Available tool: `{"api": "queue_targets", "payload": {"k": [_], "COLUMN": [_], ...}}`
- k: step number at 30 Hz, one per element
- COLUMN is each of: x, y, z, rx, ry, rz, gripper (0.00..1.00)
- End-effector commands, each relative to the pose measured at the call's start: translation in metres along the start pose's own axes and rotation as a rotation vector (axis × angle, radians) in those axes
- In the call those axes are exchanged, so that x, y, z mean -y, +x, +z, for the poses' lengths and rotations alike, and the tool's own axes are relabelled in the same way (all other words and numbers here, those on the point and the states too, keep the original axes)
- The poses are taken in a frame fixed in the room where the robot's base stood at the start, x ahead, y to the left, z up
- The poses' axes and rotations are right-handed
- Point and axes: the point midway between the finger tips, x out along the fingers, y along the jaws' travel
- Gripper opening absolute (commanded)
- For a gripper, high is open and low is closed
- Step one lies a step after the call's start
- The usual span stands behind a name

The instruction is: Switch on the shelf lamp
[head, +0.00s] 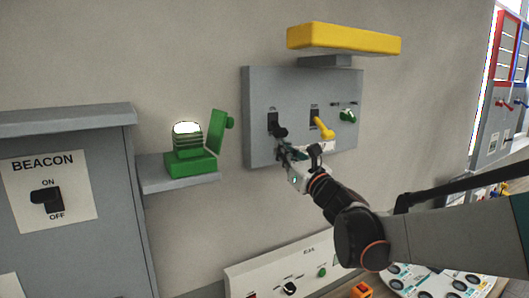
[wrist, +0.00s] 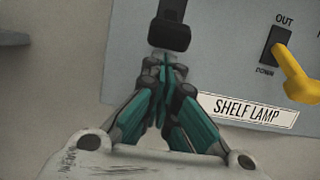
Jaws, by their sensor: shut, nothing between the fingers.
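A grey panel (head: 255,90) is on the wall, with a white "SHELF LAMP" label low on it that reads clearly in the wrist view (wrist: 247,111). At its left is a black lever switch (head: 277,125), its knob hanging low on its plate; it also shows in the wrist view (wrist: 170,35). To its right is a yellow lever (head: 323,128), marked OUT and DOWN, tilted down. My gripper (head: 283,150) is shut and empty, its fingertips (wrist: 166,65) just below the black knob. I cannot tell if they touch it.
A yellow bar (head: 343,40) juts out above the panel, and a green knob (head: 348,116) sits at its right. A small shelf (head: 180,182) holds a green ribbed device (head: 190,160) with a bright white top. A BEACON box (head: 65,150) stands far left. Another panel (head: 290,268) lies below.

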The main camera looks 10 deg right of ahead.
Motion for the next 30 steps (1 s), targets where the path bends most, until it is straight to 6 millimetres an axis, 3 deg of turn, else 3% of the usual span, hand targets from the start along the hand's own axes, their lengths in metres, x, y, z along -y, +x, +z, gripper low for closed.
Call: {"api": "queue_targets", "payload": {"k": [30], "x": [0.000], "y": [-0.007], "z": [0.017], "rx": [-0.187], "ry": [-0.002], "rz": [-0.001], "gripper": [0.00]}}
